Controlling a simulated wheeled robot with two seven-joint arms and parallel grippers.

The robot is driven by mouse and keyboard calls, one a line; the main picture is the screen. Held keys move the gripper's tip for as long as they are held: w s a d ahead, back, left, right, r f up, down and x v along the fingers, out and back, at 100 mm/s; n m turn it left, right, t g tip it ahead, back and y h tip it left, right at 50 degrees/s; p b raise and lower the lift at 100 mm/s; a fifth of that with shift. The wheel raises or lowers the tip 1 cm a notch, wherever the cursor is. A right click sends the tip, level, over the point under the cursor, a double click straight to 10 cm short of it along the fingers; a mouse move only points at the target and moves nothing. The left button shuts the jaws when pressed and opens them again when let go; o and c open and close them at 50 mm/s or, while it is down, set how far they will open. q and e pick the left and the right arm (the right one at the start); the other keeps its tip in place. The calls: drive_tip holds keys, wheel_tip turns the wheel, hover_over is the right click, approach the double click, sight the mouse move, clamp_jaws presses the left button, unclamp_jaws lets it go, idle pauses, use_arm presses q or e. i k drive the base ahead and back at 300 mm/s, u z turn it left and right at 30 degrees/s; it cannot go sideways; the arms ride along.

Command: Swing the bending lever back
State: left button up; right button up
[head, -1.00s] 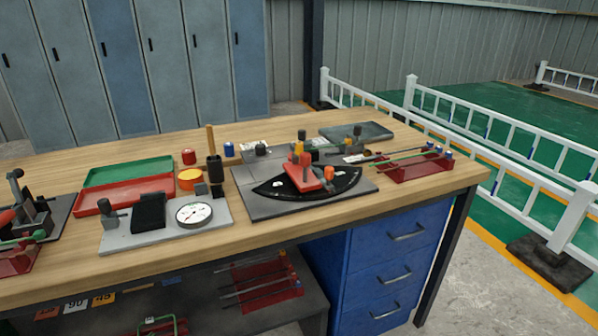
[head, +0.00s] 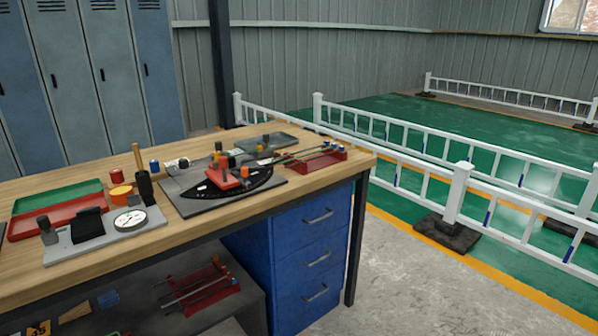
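The bending device stands on the wooden workbench, on a grey base plate (head: 190,208). It has a black curved scale plate (head: 258,182) and a red lever block (head: 226,178) with orange and dark knobs on it. The exact angle of the bending lever is too small to tell. Thin rods run from the device to the red rod rack (head: 318,163) at the bench's right end. Neither of my grippers shows in the head view.
The workbench (head: 85,258) has a green tray (head: 50,197), a red tray (head: 60,217) and a dial gauge (head: 130,219) at left. Blue drawers (head: 318,250) stand below. Bare concrete floor (head: 400,295) lies to the right, before white railings (head: 400,150).

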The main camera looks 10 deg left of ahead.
sight(222, 178)
drive_tip(key=z, duration=0.2)
drive_tip(key=k, duration=0.4)
drive_tip(key=u, duration=0.25)
drive_tip(key=i, duration=1.5)
drive_tip(key=u, duration=1.55)
